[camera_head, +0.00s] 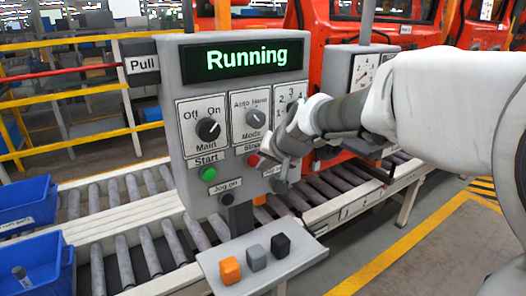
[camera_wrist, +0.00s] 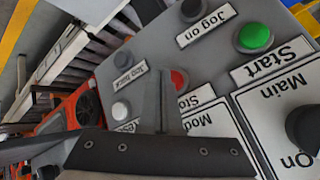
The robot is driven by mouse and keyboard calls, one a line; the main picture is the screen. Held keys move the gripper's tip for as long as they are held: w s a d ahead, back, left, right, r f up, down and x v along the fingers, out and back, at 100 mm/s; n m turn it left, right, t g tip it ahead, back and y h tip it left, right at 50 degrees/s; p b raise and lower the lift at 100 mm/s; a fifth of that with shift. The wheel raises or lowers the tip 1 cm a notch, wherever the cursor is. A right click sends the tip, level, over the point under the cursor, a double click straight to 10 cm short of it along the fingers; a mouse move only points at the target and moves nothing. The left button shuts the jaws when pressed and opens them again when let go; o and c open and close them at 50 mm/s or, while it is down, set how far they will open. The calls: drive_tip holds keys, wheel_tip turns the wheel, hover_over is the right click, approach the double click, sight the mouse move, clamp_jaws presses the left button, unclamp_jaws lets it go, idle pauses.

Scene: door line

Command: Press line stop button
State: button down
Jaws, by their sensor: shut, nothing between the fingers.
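The grey control panel (camera_head: 225,110) stands over the roller line, and its display (camera_head: 246,60) reads "Running" in green. The red stop button (camera_head: 253,160) shows left of my gripper (camera_head: 264,166). In the wrist view the red button (camera_wrist: 179,79) is partly hidden behind the finger tip, and its "Stop" label is partly covered. My gripper (camera_wrist: 163,76) is shut and empty, its tip close to the button; I cannot tell whether they touch. The green start button (camera_head: 208,174) is to the left of the red one; it also shows in the wrist view (camera_wrist: 255,38).
The Main knob (camera_head: 208,129) and Mode knob (camera_head: 256,118) sit above the buttons. A "Jog on" button (camera_head: 227,198) is below. A small shelf (camera_head: 288,266) with three blocks juts out below the panel. Blue bins (camera_head: 35,262) stand at left.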

drive_tip(key=shift+a, duration=0.1)
idle(0.7)
drive_tip(key=shift+w+a, duration=0.2)
drive_tip(key=shift+w, duration=0.15)
drive_tip(key=shift+w+a+p, duration=0.3)
drive_tip(key=shift+w+p, duration=0.15)
drive_tip(key=shift+w, duration=0.05)
idle(0.9)
drive_tip(key=shift+s+d, duration=0.1)
drive_tip(key=shift+s+d+b, duration=0.5)
drive_tip(key=shift+s+b, duration=0.25)
drive_tip(key=shift+b, duration=0.05)
drive_tip(key=shift+s+d+b, duration=0.7)
drive_tip(key=shift+s+b, duration=0.1)
drive_tip(key=shift+s, duration=0.25)
drive_tip(key=shift+s+d+b, duration=0.7)
drive_tip(key=shift+s+b, duration=0.05)
drive_tip(key=shift+s, duration=0.25)
drive_tip(key=shift+s, duration=0.1)
